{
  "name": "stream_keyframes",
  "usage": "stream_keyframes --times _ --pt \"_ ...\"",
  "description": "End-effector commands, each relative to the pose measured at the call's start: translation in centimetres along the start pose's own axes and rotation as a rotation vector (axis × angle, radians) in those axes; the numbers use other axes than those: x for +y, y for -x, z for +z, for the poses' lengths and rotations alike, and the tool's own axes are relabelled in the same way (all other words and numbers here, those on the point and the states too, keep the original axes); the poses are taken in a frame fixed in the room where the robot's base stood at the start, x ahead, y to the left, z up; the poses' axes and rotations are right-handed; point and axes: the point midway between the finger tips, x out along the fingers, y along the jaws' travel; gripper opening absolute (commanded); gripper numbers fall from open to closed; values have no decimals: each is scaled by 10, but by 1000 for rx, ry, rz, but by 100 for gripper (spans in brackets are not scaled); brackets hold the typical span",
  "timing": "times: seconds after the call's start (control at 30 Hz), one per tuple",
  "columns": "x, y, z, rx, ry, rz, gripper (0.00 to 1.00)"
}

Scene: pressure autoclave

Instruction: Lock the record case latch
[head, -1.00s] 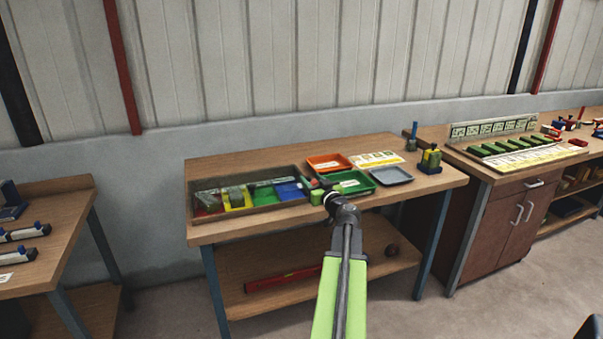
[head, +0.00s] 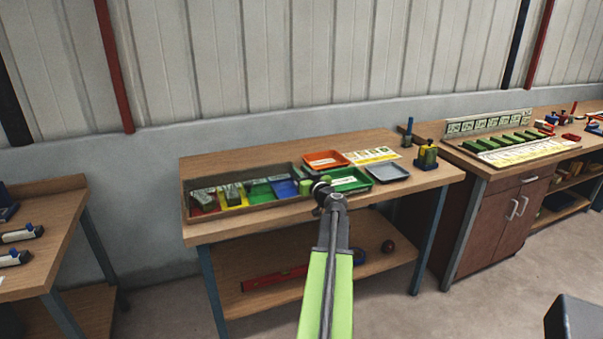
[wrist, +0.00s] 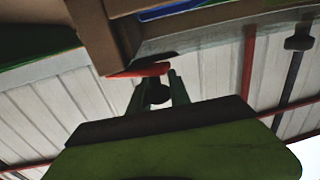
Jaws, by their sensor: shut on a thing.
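The record case (head: 245,207) is a shallow brown box on the left of the middle bench, with red, yellow, green and blue sections inside. My gripper (head: 322,187) is at the case's right end, and my arm hides that spot in the head view. In the wrist view the case's corner (wrist: 112,42) is close above the fingers. A red piece (wrist: 146,70), which looks like the latch, lies at the tips of my gripper (wrist: 157,84). The fingers are nearly together on it. Its exact position against the case is hard to tell.
An orange tray (head: 325,157), a green tray (head: 361,185) and a grey tray (head: 388,170) lie just right of the case. A small bottle rack (head: 427,157) stands at the bench's right end. The front wood strip is clear.

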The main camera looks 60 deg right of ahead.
Motion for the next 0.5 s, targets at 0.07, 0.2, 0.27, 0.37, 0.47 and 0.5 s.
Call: stream_keyframes --times 0.07,0.2,0.27,0.37,0.47,0.5 --pt "0 0 0 0 1 -1 0" --pt "0 0 0 0 1 12 0" --pt "-1 -2 0 0 1 42 0" --pt "-1 -5 0 0 1 132 0" --pt "2 -10 0 0 0 247 0" --pt "2 -13 0 0 0 290 0"
